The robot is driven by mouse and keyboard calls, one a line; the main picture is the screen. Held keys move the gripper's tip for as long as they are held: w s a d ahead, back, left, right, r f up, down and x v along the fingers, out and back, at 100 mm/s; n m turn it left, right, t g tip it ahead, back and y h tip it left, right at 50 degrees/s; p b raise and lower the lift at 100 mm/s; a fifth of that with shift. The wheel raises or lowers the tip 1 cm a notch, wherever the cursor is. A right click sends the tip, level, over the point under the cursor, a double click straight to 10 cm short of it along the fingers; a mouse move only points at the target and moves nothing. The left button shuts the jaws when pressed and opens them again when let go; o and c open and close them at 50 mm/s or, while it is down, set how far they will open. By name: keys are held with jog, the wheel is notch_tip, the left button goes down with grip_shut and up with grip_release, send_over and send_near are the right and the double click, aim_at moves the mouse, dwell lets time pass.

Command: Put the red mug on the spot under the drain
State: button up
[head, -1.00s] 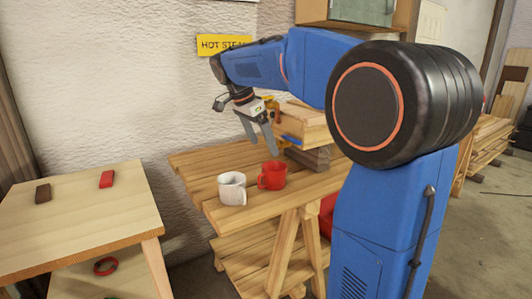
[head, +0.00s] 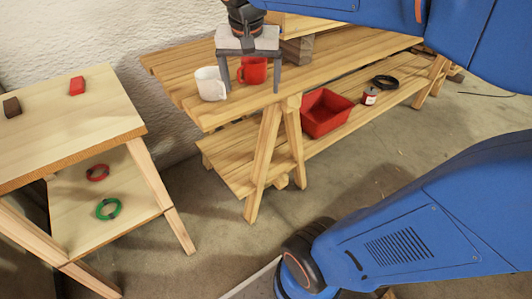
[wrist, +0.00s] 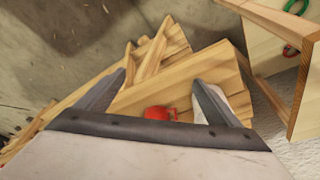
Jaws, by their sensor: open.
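The red mug (head: 253,71) stands upright on the slatted wooden bench, just right of the white mug (head: 210,84). My gripper (head: 251,88) is open and empty. In the head view its fingers hang on either side of the red mug and partly cover it; I cannot tell how near they are to it. In the wrist view the red mug (wrist: 158,113) shows between the fingers, its lower part cut off by the gripper body. The white mug there is partly behind the right finger. I cannot make out the drain or the spot under it now.
A wooden box (head: 335,25) on a grey block stands on the bench behind my gripper. A red bin (head: 325,113), a can (head: 369,96) and a black coil (head: 386,82) are on the lower shelf. A side table (head: 70,115) stands at left, with floor between.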

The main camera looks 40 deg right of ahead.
jog(key=s+a+f+n+t+y, duration=0.1)
jog(key=s+a+f+n, duration=0.1)
jog(key=s+f+n, duration=0.2)
jog(key=s+a+f+n+t+y, duration=0.1)
jog(key=s+a+f+n, duration=0.1)
jog(key=s+f, duration=0.6)
jog(key=shift+s+a+f+n, duration=0.25)
jog(key=shift+s+a+n, duration=0.25)
jog(key=shift+n, duration=0.4)
jog(key=shift+s+d, duration=0.1)
